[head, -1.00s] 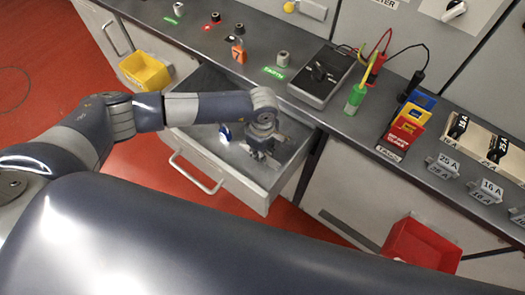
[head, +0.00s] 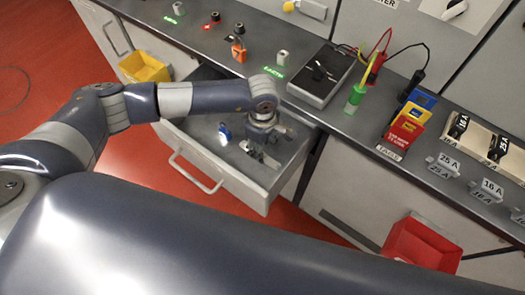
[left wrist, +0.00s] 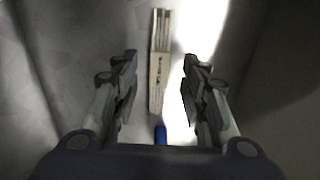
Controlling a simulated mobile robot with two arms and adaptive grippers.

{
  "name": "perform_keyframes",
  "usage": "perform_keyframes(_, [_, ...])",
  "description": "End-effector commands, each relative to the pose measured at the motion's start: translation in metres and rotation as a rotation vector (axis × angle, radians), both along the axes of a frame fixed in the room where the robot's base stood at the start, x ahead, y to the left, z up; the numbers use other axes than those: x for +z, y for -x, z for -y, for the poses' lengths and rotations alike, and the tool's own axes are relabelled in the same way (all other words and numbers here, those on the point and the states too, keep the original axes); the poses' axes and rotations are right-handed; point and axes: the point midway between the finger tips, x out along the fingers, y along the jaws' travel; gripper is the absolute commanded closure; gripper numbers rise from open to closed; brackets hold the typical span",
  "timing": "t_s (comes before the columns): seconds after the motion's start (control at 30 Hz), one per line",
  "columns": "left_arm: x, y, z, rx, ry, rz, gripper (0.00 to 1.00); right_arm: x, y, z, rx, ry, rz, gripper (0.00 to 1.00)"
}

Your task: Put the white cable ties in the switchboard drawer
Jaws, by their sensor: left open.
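The switchboard drawer (head: 202,165) is pulled open below the counter. My left gripper (head: 260,143) is over the drawer's right part, pointing down, open. In the left wrist view, a long pale bundle with a dark-printed band (left wrist: 158,75), which looks like the white cable ties, lies between the open fingers (left wrist: 159,60) and appears apart from both. In the head view, a pale piece of it (head: 266,160) shows below the gripper on the drawer floor; the rest is hidden. My right gripper is not in view.
A blue item (head: 224,132) lies in the drawer left of the gripper; blue also shows in the left wrist view (left wrist: 160,135). A yellow bin (head: 145,69) and a red bin (head: 420,246) hang on the cabinet front. The counter holds a meter box (head: 319,75) and coloured tag holders (head: 408,122).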

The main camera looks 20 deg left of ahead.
Motion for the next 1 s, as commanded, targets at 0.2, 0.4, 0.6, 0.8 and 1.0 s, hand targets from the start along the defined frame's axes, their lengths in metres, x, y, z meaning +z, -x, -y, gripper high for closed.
perform_keyframes(0.2, [0.048, -0.001, 0.000, -0.001, 0.001, 0.005, 0.60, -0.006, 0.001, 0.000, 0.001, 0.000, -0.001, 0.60])
perform_keyframes(0.4, [0.076, 0.000, 0.000, 0.001, 0.001, 0.002, 0.60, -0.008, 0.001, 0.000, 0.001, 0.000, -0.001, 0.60])
perform_keyframes(0.6, [0.085, 0.000, 0.000, 0.000, -0.001, 0.001, 0.60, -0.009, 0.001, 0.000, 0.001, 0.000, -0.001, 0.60])
perform_keyframes(0.8, [0.085, 0.000, 0.000, 0.000, -0.001, 0.000, 0.60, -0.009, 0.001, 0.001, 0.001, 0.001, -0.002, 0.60])
perform_keyframes(1.0, [0.084, 0.000, 0.000, 0.000, -0.001, 0.000, 0.60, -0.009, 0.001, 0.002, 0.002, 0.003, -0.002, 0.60])
